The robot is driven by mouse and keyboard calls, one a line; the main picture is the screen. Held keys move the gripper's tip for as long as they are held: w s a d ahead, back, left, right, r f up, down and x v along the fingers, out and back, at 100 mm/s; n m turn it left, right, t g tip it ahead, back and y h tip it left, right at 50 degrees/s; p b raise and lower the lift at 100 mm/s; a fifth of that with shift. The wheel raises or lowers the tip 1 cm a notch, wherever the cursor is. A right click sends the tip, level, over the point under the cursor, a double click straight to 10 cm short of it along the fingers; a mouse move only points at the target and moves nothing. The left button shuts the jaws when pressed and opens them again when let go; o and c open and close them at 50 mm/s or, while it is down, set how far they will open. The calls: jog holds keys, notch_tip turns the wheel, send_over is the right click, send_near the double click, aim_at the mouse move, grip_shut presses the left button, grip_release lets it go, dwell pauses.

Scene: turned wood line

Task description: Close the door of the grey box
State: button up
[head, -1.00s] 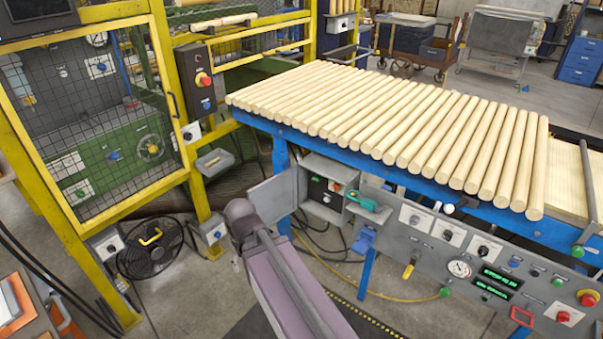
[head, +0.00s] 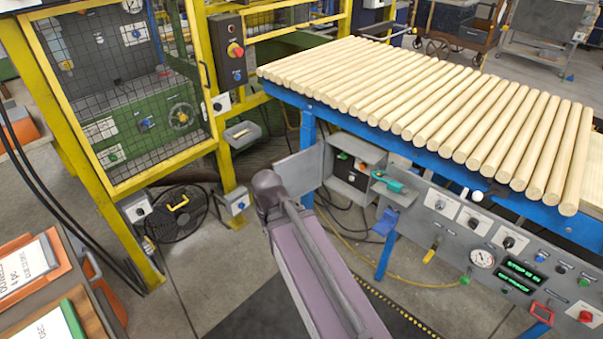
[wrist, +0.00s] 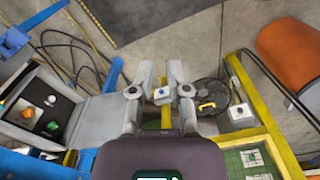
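The grey box (head: 375,154) is mounted under the roller table, and its front is open, showing a dark panel with switches inside. Its door (head: 301,173) is a flat grey plate standing wide open to the left of the box. In the wrist view the box (wrist: 27,128) is at the left, and the door (wrist: 92,120) reaches from it towards my gripper. My gripper (wrist: 160,72) is open and empty, its two fingers apart. Its left finger is beside the door's free edge; I cannot tell whether they touch. In the head view my arm hides the gripper.
A blue-framed table (head: 420,153) carries a row of wooden rods above the box. A teal-handled tool (head: 388,181) is beside the box. A control panel (head: 470,235) is at right.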

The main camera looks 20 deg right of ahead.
jog(key=w+d+f+h+b, duration=0.1)
jog(key=w+f+b, duration=0.1)
jog(key=w+b, duration=0.1)
jog(key=w+d+f+t+h+b, duration=0.1)
jog(key=w+d+f+b, duration=0.1)
jog(key=w+f+b, duration=0.1)
jog(key=w+d+f+h+b, duration=0.1)
jog(key=w+f+h+b, duration=0.1)
jog(key=w+f+b, duration=0.1)
jog(key=shift+w+d+f+n+t+b, duration=0.25)
jog(key=shift+n+t+b, duration=0.05)
jog(key=shift+t+b, duration=0.1)
grip_shut()
jog(key=w+d+f+n+t+h+b, duration=0.1)
jog(key=w+f+n+t+h+b, duration=0.25)
jog(key=w+b, duration=0.65)
jog(key=w+d+f+t+h+b, duration=0.2)
jog(key=w+f+h+b, duration=0.3)
jog(key=w+b, duration=0.55)
jog(key=w+a+f+n+t+b, duration=0.1)
jog(key=w+a+n+t+b, duration=0.1)
jog(key=w+b, duration=0.2)
jog(key=w+a+f+n+t+b, duration=0.2)
jog(key=w+t+b, duration=0.1)
jog(key=w+b, duration=0.2)
jog(key=shift+w+a+f, duration=0.25)
jog(key=shift+w+f, duration=0.05)
jog(key=shift+w, duration=0.45)
jog(key=shift+n+h, duration=0.25)
